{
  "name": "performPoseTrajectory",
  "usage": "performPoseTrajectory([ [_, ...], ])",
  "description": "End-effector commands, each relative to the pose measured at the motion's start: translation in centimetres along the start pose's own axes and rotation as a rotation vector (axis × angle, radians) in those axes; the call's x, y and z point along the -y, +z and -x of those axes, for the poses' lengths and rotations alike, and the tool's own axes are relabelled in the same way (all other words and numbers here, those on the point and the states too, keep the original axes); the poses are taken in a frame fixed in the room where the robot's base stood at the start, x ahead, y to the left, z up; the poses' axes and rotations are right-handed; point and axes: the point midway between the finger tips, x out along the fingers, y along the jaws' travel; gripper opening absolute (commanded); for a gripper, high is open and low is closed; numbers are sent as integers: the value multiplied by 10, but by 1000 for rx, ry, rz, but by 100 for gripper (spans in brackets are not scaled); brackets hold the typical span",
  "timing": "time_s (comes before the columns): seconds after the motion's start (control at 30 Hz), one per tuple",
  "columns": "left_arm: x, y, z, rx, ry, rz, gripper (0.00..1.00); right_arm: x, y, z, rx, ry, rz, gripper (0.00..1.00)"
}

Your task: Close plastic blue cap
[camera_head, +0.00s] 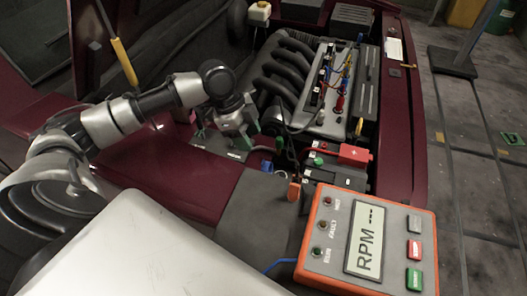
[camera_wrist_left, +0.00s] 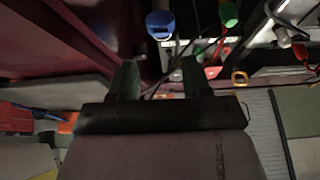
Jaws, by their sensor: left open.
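The blue plastic cap (camera_head: 267,166) is a small piece at the front edge of the engine bay in the head view. It also shows near the top of the left wrist view (camera_wrist_left: 160,25), ahead of the fingers and slightly left of centre between them. Whether its lid is open or shut is too small to tell. My left gripper (camera_head: 238,143) is above the bay's front edge, up and to the left of the cap. In the left wrist view its two dark green fingers (camera_wrist_left: 160,77) are apart with nothing between them, not touching the cap. My right gripper is not in view.
An orange RPM meter (camera_head: 318,240) stands at the front right. A red-covered terminal (camera_head: 355,154), a green cap (camera_wrist_left: 229,14) and cables lie near the blue cap. The engine (camera_head: 325,115) fills the bay behind. The dark red car body (camera_head: 190,178) borders it.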

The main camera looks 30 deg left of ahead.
Motion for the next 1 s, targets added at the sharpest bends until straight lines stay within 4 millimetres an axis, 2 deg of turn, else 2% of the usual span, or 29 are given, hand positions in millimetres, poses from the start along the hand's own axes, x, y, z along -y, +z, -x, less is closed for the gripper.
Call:
performPoseTrajectory([
  [0.17, 0, 0, -37, -2, 3, 0, 49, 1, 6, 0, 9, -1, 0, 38],
  [0.4, 0, 0, -72, -1, 0, 1, 49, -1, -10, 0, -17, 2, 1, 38],
  [0.6, 0, 0, -81, 0, -1, 1, 49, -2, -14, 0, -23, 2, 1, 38],
  [0.83, 0, 0, -82, 0, -1, 0, 49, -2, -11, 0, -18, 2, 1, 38],
  [1.0, 0, 0, -81, 0, -1, 0, 23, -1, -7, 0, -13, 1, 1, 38],
])
